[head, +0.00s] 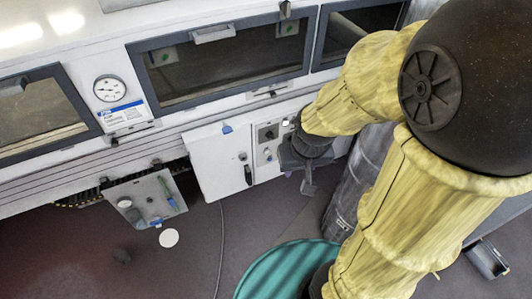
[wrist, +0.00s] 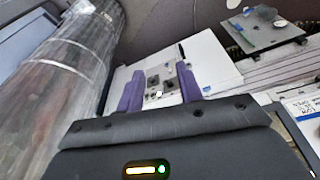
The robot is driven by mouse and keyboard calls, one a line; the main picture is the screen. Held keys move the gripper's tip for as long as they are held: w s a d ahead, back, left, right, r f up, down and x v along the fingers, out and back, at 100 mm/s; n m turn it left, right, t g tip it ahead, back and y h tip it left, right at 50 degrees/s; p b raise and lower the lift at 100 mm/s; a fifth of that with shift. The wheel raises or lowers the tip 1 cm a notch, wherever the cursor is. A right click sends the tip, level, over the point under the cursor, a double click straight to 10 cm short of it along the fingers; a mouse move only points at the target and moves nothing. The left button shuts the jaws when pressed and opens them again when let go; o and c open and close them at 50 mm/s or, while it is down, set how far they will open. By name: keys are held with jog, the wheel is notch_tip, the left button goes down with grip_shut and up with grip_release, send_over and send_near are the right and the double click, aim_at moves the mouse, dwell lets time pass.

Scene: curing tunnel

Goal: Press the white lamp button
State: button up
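A small white button (wrist: 159,94), which looks like the white lamp button, sits on a grey control panel (wrist: 166,76) with dark knobs or switches. In the wrist view it appears between my gripper's two purple fingers. My gripper (wrist: 160,69) is open with nothing between the fingertips, and it faces the panel. In the head view the panel (head: 267,146) is on the white machine front, and a small white spot near its upper right (head: 286,122) may be the button. My dark gripper body hides part of the panel's right side there. I cannot tell whether the fingers touch the panel.
A white cabinet door (head: 220,165) with a black handle is left of the panel. A wrapped grey cylinder (head: 352,178) stands close to my arm, beside a teal round lid (head: 285,272). A small shelf (head: 147,203) juts out at left. Floor (head: 100,265) is mostly clear.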

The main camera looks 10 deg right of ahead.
grip_shut()
dwell(1.9)
